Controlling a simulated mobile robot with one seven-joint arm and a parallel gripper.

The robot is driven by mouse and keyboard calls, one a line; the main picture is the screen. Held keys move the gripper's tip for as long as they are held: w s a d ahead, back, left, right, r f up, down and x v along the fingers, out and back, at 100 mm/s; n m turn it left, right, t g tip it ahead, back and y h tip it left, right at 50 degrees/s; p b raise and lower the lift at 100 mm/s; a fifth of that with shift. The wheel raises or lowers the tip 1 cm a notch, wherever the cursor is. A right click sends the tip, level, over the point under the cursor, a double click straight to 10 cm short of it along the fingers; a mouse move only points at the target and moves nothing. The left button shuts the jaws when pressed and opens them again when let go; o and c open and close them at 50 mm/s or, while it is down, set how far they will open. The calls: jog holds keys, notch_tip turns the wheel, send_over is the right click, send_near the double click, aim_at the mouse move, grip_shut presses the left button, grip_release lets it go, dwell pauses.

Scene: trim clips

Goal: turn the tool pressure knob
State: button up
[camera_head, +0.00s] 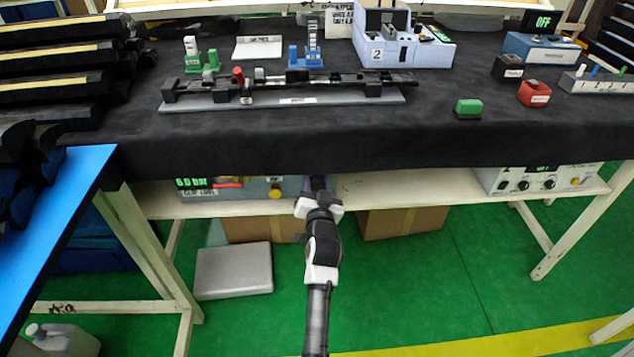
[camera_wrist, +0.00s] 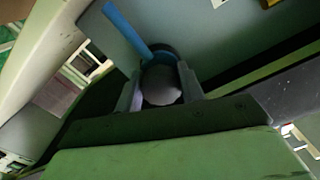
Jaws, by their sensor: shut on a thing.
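A round grey knob (camera_wrist: 161,84) sits between the two fingers of my gripper (camera_wrist: 163,92) in the wrist view, and the fingers are shut on it. A blue strip or tube runs from behind the knob toward the upper left. In the head view my gripper (camera_head: 318,184) reaches under the front edge of the bench, at the right end of a pressure unit (camera_head: 240,187) on the lower shelf. The unit's green display reads 6.0 bar. The knob itself is hidden in the head view.
The black-covered bench top (camera_head: 400,130) overhangs the shelf (camera_head: 440,187) closely above my gripper. Cardboard boxes (camera_head: 402,222) and a grey case (camera_head: 234,270) lie below. A white control box (camera_head: 540,179) stands at the shelf's right. The green floor in front is open.

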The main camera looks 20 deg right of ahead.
jog(key=shift+r+m, duration=0.1)
jog(key=shift+m, duration=0.3)
jog(key=o, duration=1)
jog(key=shift+c, duration=0.2)
